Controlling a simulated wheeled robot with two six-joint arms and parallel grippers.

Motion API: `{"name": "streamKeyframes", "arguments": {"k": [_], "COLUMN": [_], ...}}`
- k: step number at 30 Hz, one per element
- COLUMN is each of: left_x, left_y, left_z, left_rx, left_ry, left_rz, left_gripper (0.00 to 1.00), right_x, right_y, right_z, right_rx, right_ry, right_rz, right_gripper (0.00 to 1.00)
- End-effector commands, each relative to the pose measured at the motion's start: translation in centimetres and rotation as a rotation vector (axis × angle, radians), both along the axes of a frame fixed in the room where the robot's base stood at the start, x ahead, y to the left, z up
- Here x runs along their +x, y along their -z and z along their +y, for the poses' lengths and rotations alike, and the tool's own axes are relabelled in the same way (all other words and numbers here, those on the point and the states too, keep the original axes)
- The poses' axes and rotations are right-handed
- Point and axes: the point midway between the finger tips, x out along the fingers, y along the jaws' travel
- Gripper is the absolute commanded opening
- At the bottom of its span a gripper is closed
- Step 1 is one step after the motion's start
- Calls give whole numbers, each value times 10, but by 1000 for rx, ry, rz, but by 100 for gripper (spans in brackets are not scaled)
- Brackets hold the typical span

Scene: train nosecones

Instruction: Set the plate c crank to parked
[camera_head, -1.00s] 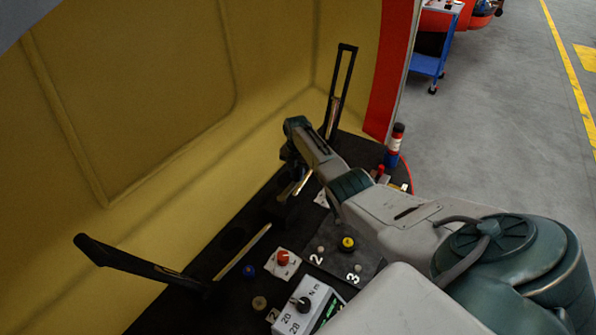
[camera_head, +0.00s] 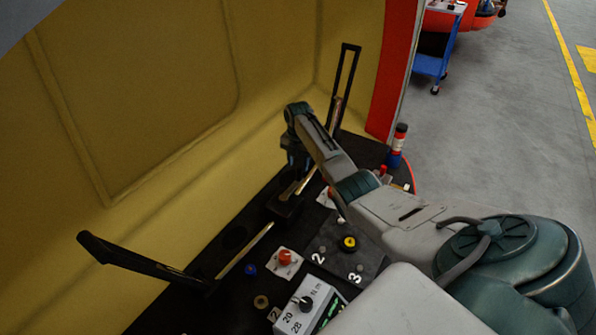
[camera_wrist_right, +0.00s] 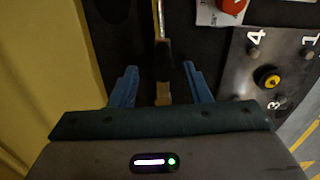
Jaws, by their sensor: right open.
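I cannot tell for certain which fitting is the plate c crank. A slim bar with a brass-coloured end (camera_wrist_right: 163,92) and a dark middle lies between the fingers of my right gripper (camera_wrist_right: 163,80) in the right wrist view. The fingers are open, one on each side, with gaps to the bar. In the head view my right gripper (camera_head: 292,158) is above the dark deck beside a brass-coloured bar (camera_head: 304,182) on a black block (camera_head: 284,206). The wrist partly hides this area. My left gripper is out of view.
A long black lever (camera_head: 130,260) leans left, and a black looped lever (camera_head: 346,85) stands behind the wrist. A numbered plate with a yellow knob (camera_head: 348,243), a red knob (camera_head: 286,257) and a dial box (camera_head: 300,309) are in front. A yellow wall (camera_head: 140,110) bounds the left.

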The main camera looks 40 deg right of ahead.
Motion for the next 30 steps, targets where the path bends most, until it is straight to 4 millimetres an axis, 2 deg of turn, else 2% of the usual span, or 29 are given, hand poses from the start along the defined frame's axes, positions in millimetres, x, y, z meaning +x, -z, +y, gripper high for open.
{"name": "streamKeyframes", "arguments": {"k": [6,10,15,30], "left_x": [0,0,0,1], "left_y": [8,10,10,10], "left_z": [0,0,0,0], "left_rx": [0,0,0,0], "left_ry": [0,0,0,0], "left_rz": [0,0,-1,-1], "left_gripper": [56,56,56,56], "right_x": [1,1,0,0], "right_y": [-40,-54,-60,-60], "right_z": [1,2,2,2], "right_rx": [0,0,2,2], "right_ry": [-1,-1,-1,-1], "right_rz": [-3,-1,1,1], "right_gripper": [43,43,43,43]}}
